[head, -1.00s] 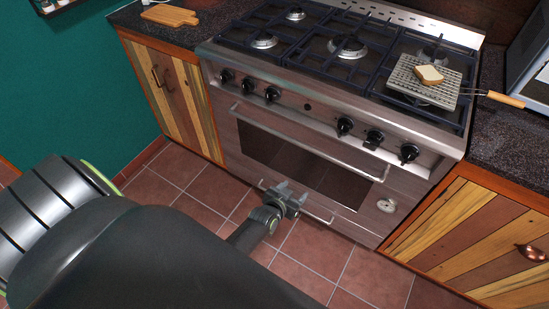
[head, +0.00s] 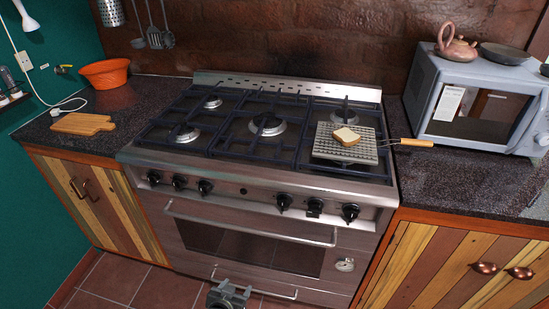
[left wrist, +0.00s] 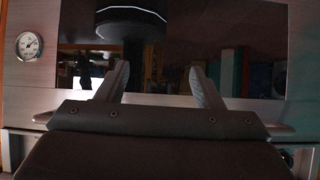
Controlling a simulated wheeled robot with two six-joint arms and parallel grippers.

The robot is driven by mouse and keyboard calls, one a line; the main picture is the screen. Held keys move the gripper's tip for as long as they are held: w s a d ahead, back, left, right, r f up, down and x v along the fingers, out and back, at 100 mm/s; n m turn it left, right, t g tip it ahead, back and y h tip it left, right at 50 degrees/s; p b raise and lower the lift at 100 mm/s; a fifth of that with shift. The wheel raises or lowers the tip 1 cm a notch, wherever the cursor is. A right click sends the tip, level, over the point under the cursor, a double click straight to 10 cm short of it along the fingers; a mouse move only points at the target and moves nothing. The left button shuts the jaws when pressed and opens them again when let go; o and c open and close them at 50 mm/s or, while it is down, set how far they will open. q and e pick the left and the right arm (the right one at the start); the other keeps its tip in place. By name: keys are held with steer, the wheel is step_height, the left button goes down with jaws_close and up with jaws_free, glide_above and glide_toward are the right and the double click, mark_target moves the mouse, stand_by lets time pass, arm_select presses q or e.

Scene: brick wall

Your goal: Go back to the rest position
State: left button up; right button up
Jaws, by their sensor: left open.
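My left gripper (head: 230,291) is at the bottom of the head view, low in front of the stove (head: 262,205). It is open and nothing shows between its fingers. In the left wrist view its two fingers (left wrist: 158,85) stand apart in front of the dark oven door glass (left wrist: 260,60). My right gripper is in neither view.
A slice of bread (head: 346,137) lies on a wire grill rack (head: 328,153) over the stove's right burner; the rack's wooden handle (head: 416,143) points right. A microwave (head: 427,92) stands on the right counter. A cutting board (head: 83,124) and orange bowl (head: 106,73) are on the left counter.

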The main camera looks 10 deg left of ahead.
arm_select(q)
steer(key=s+a+f+g, duration=0.2)
steer(key=s+f, duration=0.4)
steer(key=s, duration=0.7)
steer(key=s+a+f+g, duration=0.2)
steer(key=s+f+g, duration=0.2)
steer(key=s, duration=0.9)
steer(key=s+a+f+g+y, duration=0.1)
steer(key=s+a+f+g, duration=0.2)
steer(key=s+f, duration=0.5)
steer(key=s, duration=0.5)
steer(key=shift+f+n+g, duration=0.3)
steer(key=shift+n+g, duration=0.1)
steer(key=shift+w, duration=0.15)
jaws_close()
